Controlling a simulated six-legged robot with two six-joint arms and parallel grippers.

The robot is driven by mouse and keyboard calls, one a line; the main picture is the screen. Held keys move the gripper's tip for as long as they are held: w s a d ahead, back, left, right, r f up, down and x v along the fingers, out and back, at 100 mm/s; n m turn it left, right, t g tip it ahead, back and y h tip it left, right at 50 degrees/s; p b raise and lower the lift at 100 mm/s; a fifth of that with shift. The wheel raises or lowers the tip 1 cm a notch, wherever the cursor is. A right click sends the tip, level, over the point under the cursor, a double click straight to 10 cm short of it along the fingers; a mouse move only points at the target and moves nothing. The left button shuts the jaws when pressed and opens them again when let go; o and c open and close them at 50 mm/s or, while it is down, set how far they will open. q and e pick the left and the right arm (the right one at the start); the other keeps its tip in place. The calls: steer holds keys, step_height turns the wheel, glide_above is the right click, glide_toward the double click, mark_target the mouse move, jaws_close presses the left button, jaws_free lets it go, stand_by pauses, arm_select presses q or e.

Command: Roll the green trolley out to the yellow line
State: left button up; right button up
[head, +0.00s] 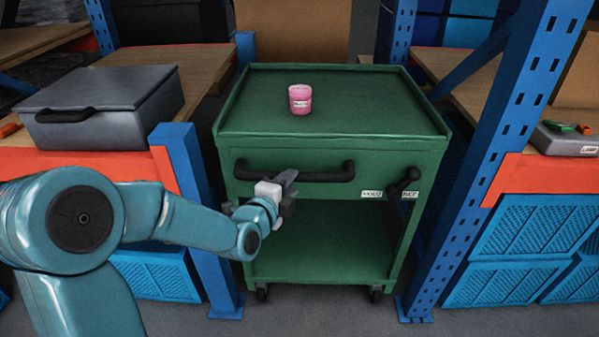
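The green trolley (330,215) stands between two blue rack uprights, its front facing me. A black bar handle (322,174) runs across its front, and a black lever (403,183) sits to the right beside small white labels (372,194). A pink jar (300,99) stands upright on the trolley's top. My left gripper (287,183) is at the left part of the bar handle. Its fingers overlap the bar in the picture; I cannot tell whether they are closed on it. My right gripper is not in view.
Blue rack uprights (190,215) and (497,165) stand close on both sides of the trolley. A grey case (105,105) lies on the left shelf. Blue crates (510,225) sit low at the right. Some grey floor (330,318) shows in front.

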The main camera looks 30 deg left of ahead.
mark_target(295, 180)
arm_select(q)
steer(key=d+x, duration=0.1)
steer(key=x, duration=0.5)
steer(key=shift+a, duration=0.5)
steer(key=shift+r, duration=0.1)
jaws_close()
steer(key=shift+d, duration=0.1)
